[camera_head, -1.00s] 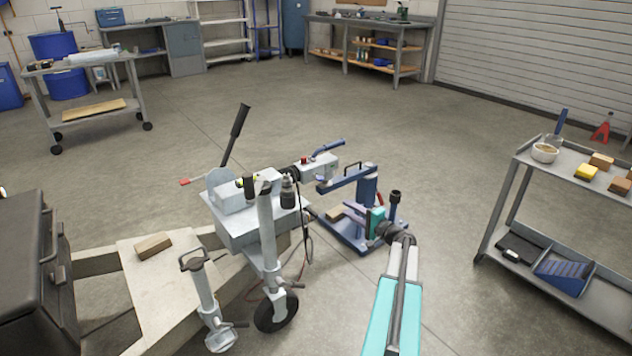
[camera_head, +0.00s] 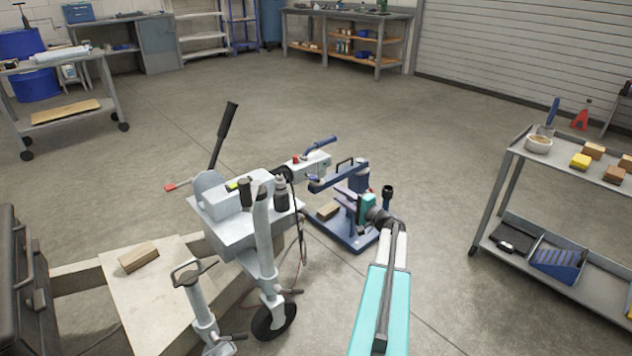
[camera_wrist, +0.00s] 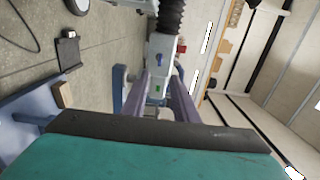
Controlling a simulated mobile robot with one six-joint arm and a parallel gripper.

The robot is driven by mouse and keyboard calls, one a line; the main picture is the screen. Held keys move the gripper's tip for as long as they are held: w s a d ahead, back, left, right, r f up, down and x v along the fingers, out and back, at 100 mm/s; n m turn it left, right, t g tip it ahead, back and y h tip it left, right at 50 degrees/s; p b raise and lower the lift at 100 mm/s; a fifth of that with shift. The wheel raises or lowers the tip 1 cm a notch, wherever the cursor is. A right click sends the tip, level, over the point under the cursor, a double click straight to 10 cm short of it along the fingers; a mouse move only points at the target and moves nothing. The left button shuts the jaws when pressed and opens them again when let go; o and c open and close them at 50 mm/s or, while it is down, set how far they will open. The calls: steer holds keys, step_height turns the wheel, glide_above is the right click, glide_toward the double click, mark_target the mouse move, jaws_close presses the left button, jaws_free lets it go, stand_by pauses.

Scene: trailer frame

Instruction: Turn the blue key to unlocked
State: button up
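A white coupler housing (camera_head: 311,167) with a blue lever (camera_head: 320,143) and a red button (camera_head: 296,160) sits at the front of the trailer frame. My gripper (camera_head: 344,191) is just below and right of the coupler, beside the blue stand. In the wrist view my gripper (camera_wrist: 160,88) has its two lavender fingers apart, with nothing seen gripped. Whether they touch the housing cannot be told.
A blue stand (camera_head: 345,180) with an upper arm is close to my gripper. The trailer's jack wheel (camera_head: 273,318) and a hanging cable (camera_head: 302,240) are to the left. A grey cart (camera_head: 505,190) stands at right. The floor behind the coupler is clear.

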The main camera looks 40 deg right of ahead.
mark_target(311, 176)
steer(key=w+d+b, duration=0.1)
steer(key=w+b, duration=0.1)
steer(key=w, duration=1.1)
steer(key=shift+w+b, duration=0.35)
jaws_close()
